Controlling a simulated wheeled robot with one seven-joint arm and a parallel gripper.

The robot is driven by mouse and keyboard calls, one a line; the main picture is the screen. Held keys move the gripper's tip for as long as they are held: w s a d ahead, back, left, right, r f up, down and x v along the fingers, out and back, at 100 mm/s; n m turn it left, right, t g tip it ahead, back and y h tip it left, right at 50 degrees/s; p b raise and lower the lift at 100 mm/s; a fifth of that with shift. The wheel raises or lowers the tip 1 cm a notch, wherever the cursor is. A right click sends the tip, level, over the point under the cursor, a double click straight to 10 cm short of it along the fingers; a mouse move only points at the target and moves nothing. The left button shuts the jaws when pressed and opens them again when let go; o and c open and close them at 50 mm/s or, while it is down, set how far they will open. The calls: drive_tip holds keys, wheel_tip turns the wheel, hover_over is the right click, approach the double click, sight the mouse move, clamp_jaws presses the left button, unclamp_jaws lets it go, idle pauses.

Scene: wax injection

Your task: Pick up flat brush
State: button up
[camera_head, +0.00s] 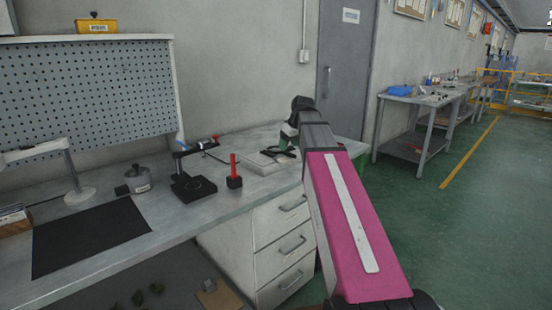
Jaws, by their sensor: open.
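I cannot make out a flat brush for sure on the workbench (140,246). My gripper (280,153) is small and dark at the far end of my pink and grey arm. It appears over or close to a flat pale block (262,166) at the bench's right end. Its jaws are open, and no held object shows. My arm hides part of the bench there. An upright red tool with a dark square foot (234,181) stands left of the gripper.
A black stand (193,186), a grey metal pot (138,179), a white lamp (80,196) and a black mat (88,237) are on the bench. Drawers (280,240) are below. A pegboard (90,88) rises behind. Green floor (470,240) is open on the right.

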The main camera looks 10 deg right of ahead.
sight(283, 159)
drive_tip(key=shift+x, duration=3.5)
drive_tip(key=shift+a+r, duration=0.1)
drive_tip(key=shift+a, duration=0.1)
drive_tip(key=c, duration=0.7)
